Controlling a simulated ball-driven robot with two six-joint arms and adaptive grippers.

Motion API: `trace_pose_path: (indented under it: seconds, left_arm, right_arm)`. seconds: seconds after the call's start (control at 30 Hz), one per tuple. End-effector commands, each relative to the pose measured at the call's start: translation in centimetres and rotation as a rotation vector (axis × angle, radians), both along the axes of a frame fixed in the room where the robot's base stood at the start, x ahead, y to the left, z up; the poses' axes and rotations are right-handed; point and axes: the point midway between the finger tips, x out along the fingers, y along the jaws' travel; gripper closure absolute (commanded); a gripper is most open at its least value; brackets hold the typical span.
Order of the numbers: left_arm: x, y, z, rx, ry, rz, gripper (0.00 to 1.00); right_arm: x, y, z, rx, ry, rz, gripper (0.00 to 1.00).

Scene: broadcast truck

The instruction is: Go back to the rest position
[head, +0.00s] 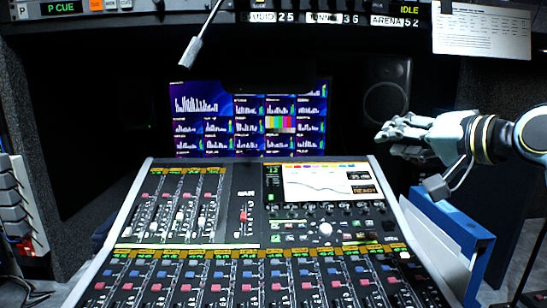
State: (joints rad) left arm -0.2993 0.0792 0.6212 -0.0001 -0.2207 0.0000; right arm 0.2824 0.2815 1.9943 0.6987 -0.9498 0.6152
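My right gripper (384,142) is in the head view, reaching in from the right edge. It hangs in the air above and behind the right side of the mixing console, in front of the dark speaker. Its grey fingers point left and overlap from this angle, so their gap is not clear. I see nothing held in it. My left gripper is not in view. The mixing console (245,215) fills the lower middle, with fader rows and a lit screen (325,182).
A wall of monitors (250,120) stands behind the console. A gooseneck microphone (190,52) hangs from above. A round speaker (386,95) is behind my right gripper. A blue folder or binder (455,225) stands right of the console. A paper sheet (482,30) hangs upper right.

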Motion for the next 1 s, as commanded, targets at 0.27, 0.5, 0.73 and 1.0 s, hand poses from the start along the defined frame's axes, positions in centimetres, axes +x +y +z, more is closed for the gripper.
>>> trace_pose_path:
  seconds: [0.27, 0.5, 0.73, 1.0]
  left_arm:
    - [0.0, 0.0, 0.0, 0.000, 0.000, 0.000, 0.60]
    - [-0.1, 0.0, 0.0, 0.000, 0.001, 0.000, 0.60]
    - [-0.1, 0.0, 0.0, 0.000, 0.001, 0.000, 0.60]
    - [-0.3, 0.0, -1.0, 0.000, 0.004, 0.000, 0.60]
  right_arm:
    - [-15.0, -0.6, -17.3, -0.521, 0.333, 0.077, 0.70]
    - [-25.3, -2.6, -22.8, -0.775, 0.541, 0.161, 0.70]
    - [-33.0, -4.2, -24.7, -0.927, 0.699, 0.235, 0.70]
    - [-34.9, -5.5, -31.1, -0.979, 0.789, 0.274, 0.70]
